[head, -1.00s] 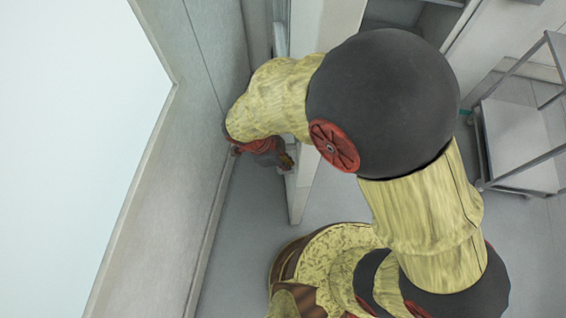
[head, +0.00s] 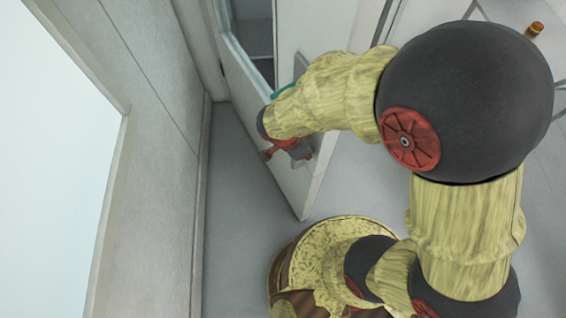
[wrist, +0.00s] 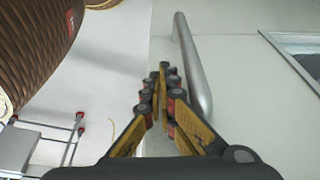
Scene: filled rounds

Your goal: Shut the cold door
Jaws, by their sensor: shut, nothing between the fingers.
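The cold door is a pale panel (head: 303,185) that stands ajar at a slant in the head view, left of the middle. In the wrist view its pale face (wrist: 245,100) fills the right side, with a grey vertical bar handle (wrist: 188,55) on it. My gripper (wrist: 163,72) is shut and empty. Its fingertips appear just left of the handle, beside the door's edge; I cannot tell whether they touch. In the head view my wrist covers part of the door, and the fingertips are hard to make out.
A pale wall (head: 165,120) runs along the left. Grey floor (head: 238,200) between wall and door is clear. A metal cart (wrist: 35,145) on wheels stands at lower left in the wrist view. A small orange item (head: 535,29) shows at the top right of the head view.

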